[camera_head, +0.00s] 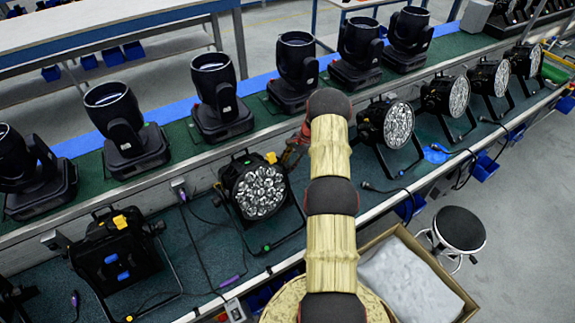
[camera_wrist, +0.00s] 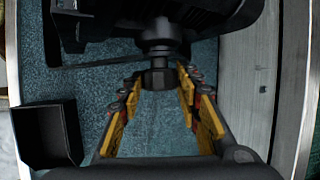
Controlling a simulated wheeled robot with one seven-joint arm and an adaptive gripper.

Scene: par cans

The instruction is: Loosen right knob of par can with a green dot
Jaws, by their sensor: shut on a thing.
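The par can (camera_head: 258,188) with a green dot (camera_head: 266,247) low on its bracket stands on the bench, left of my arm. It is black with a bright, many-lensed face and a yellow tag on top. My gripper (camera_head: 294,150) is at its right side, partly hidden behind my arm. In the wrist view the dark knob (camera_wrist: 158,78) sits at the end of a round shaft between the yellow-orange fingers of my gripper (camera_wrist: 160,84). The fingers are shut on the knob. The par can's black body fills the top of that view.
Several black moving-head lights (camera_head: 217,98) line the raised shelf behind. More par cans stand to the right, and another (camera_head: 112,252) stands at the left. A dark open box (camera_wrist: 47,135) is at lower left in the wrist view. Cables lie on the bench.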

